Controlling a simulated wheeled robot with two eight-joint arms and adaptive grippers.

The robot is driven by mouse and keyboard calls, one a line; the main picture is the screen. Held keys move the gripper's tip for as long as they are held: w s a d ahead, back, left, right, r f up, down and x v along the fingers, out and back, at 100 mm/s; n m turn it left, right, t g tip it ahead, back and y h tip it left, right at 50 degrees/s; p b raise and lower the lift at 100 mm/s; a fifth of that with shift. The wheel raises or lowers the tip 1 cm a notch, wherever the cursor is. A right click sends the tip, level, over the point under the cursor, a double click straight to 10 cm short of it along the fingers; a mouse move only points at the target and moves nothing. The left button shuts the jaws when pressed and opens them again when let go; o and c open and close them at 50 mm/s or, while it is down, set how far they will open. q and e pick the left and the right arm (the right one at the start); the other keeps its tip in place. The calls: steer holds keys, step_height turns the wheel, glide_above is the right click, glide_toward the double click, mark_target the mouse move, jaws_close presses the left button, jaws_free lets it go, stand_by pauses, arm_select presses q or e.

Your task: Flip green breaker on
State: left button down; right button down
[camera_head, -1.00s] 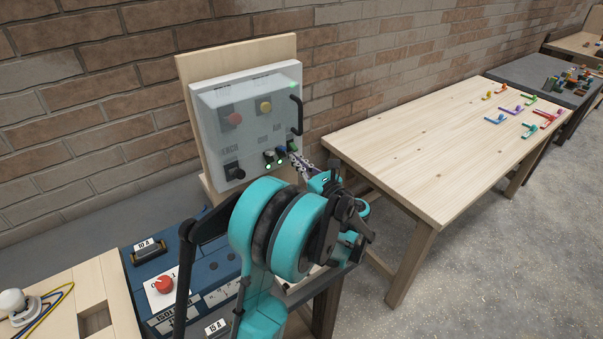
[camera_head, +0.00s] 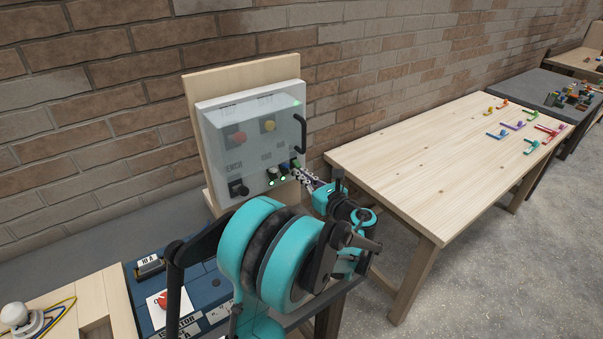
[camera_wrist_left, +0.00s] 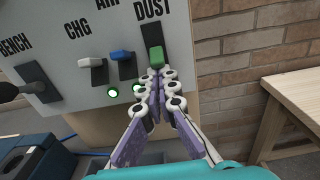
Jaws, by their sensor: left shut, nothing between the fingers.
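The green breaker (camera_wrist_left: 157,57) is a small green lever at the lower end of a black slot labelled DUST, at the right of a grey panel (camera_head: 222,155). It also shows small in the head view (camera_head: 295,163). My left gripper (camera_wrist_left: 161,77) is shut and empty, with its fingertips just below the green lever. Whether they touch it I cannot tell. In the head view the left gripper (camera_head: 303,175) reaches the panel's lower right corner. My right gripper is not in view.
A white lever (camera_wrist_left: 92,62) and a blue lever (camera_wrist_left: 122,56) sit left of the green one, with lit green lamps (camera_wrist_left: 113,92) below. A black handle (camera_head: 300,133) sticks out at the panel's right edge. A wooden table (camera_head: 430,165) stands to the right.

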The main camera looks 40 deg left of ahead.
mark_target(298, 164)
arm_select(q)
steer(key=shift+r, duration=0.1)
steer(key=r+h+p, duration=0.1)
steer(key=p, duration=0.2)
steer(key=g+h+p, duration=0.1)
steer(key=h+p, duration=0.1)
steer(key=p, duration=0.1)
steer(key=r+h+p, duration=0.1)
steer(key=p, duration=0.1)
steer(key=shift+s+d+r+h+p, duration=0.15)
steer(key=shift+d+r+h+p, duration=0.15)
steer(key=shift+h+p, duration=0.1)
steer(key=shift+g+h, duration=0.3)
steer(key=shift+r+p, duration=0.4)
steer(key=shift+p, duration=0.1)
steer(key=shift+r, duration=0.1)
steer(key=shift+w, duration=0.2)
